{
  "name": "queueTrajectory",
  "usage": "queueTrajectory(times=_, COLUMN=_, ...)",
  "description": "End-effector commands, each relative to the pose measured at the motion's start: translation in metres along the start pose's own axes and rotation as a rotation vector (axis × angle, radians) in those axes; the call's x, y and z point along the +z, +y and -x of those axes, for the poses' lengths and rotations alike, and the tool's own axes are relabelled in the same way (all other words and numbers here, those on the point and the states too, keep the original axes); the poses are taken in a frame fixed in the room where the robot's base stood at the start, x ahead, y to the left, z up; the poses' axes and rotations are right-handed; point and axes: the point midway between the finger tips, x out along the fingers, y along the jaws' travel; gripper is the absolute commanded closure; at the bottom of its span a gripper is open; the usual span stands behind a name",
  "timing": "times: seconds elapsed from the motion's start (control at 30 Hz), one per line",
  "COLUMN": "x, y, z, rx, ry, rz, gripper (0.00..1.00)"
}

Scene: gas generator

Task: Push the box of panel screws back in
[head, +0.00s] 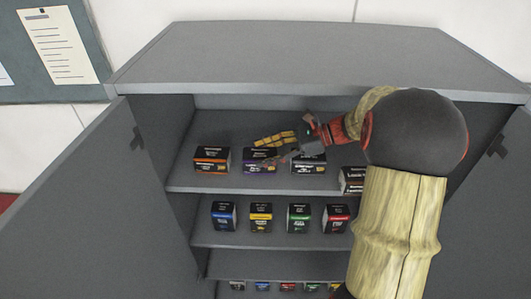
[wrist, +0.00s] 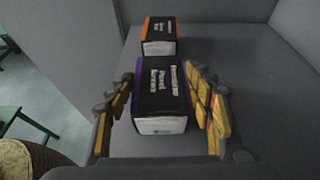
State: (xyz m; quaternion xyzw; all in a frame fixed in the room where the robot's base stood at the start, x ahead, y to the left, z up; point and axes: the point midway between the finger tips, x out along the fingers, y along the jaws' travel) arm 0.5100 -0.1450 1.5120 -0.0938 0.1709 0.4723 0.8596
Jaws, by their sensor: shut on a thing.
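The box of panel screws (wrist: 158,92) is black with purple edges, and its label reads "Panel Screws" in the wrist view. In the head view the box (head: 259,167) stands on the top shelf, partly covered by my fingers. My gripper (wrist: 160,80) has one yellow-padded finger on each side of the box and is shut on it. In the head view my gripper (head: 277,147) reaches in from the right over the shelf. The exact contact of the fingertips is hard to see.
An orange-edged box (head: 211,160) stands to the left on the top shelf (head: 180,185). Another box (head: 308,163) stands to the right, and a box (head: 353,180) sits near the front edge by my arm. Lower shelves hold several small boxes. Cabinet doors (head: 85,200) stand open.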

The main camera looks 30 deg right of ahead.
Motion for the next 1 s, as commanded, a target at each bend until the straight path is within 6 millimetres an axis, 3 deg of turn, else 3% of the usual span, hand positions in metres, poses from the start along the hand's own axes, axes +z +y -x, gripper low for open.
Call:
queueTrajectory(times=0.07, x=0.001, y=0.000, z=0.000, rx=0.000, ry=0.001, rz=0.001, gripper=0.93)
queueTrajectory(times=0.1, x=0.001, y=0.000, z=0.000, rx=0.000, ry=0.001, rz=0.001, gripper=0.46)
queueTrajectory(times=0.47, x=0.001, y=0.000, z=0.000, rx=0.000, ry=0.000, rz=0.001, gripper=0.26)
queueTrajectory(times=0.8, x=0.001, y=0.000, z=0.002, rx=-0.001, ry=0.000, rz=0.002, gripper=0.26)
queueTrajectory(times=1.0, x=0.001, y=-0.001, z=0.023, rx=-0.005, ry=0.001, rz=0.003, gripper=0.26)
